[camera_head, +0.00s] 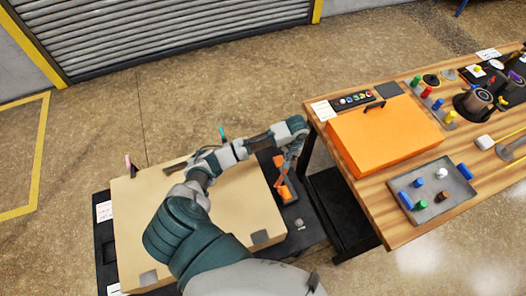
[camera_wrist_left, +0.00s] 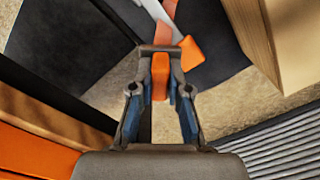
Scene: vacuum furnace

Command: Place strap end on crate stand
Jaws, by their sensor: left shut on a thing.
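A tan crate (camera_head: 255,195) rests on a dark crate stand (camera_head: 106,238). My left arm reaches across the crate, and my left gripper (camera_head: 284,176) points down beside its right edge, near the workbench. In the left wrist view the gripper (camera_wrist_left: 160,78) is shut on an orange strap end (camera_wrist_left: 160,68). Another orange piece (camera_wrist_left: 191,52) lies just beyond the fingertips, with a reddish strap section above it. In the head view an orange piece (camera_head: 285,193) shows below the gripper. Whether the held end touches the stand cannot be told. My right gripper is not in view.
A wooden workbench (camera_head: 400,235) stands close at right with an orange case (camera_head: 385,135) and a grey tray (camera_head: 432,192) of small coloured parts. A teal piece (camera_head: 222,133) and a pink piece (camera_head: 128,163) stand at the crate's edges. Floor behind is clear.

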